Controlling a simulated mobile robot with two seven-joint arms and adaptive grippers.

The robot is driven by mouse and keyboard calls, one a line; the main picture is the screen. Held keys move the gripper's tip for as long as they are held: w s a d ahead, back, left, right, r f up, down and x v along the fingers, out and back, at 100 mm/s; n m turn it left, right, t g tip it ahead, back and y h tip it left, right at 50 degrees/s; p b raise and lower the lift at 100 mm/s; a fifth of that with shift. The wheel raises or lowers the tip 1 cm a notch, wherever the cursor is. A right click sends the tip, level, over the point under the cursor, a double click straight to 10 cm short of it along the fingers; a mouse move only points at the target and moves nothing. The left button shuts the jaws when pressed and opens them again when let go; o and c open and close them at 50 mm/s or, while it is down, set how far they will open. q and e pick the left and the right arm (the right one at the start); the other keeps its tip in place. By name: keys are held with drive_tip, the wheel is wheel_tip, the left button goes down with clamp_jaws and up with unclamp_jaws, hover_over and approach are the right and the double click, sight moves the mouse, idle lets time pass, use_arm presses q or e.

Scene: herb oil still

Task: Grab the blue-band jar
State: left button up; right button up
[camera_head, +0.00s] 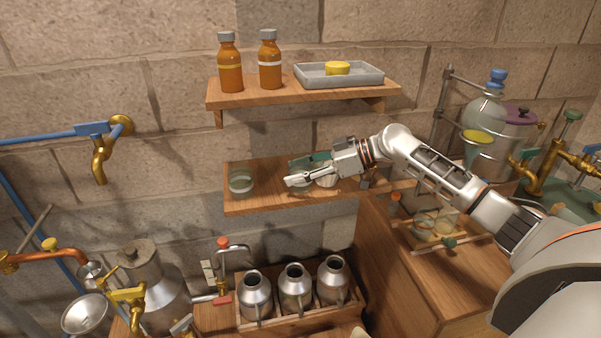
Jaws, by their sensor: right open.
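My right gripper (294,172) reaches in from the right over the lower wooden shelf (265,203). Its fingers are apart, at a glass jar (299,177) that they and the hand partly cover. I cannot tell whether the fingers touch this jar, and its band colour is not clear. Another pale jar (326,182) shows partly below the hand. A clear glass jar (240,181) with a pale greenish band stands uncovered at the shelf's left end. No band reads clearly as blue. My left gripper does not show.
The upper shelf (300,92) holds two amber bottles (231,66) and a grey tray (340,77) with a yellow item. Below, metal cans (295,285) stand in a wooden crate (300,318). Taps and pipes (98,150) are at left, glassware (484,122) at right.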

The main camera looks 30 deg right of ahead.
drive_tip(key=x, duration=0.4)
drive_tip(key=shift+p, duration=0.35)
drive_tip(key=c, duration=1.3)
clamp_jaws()
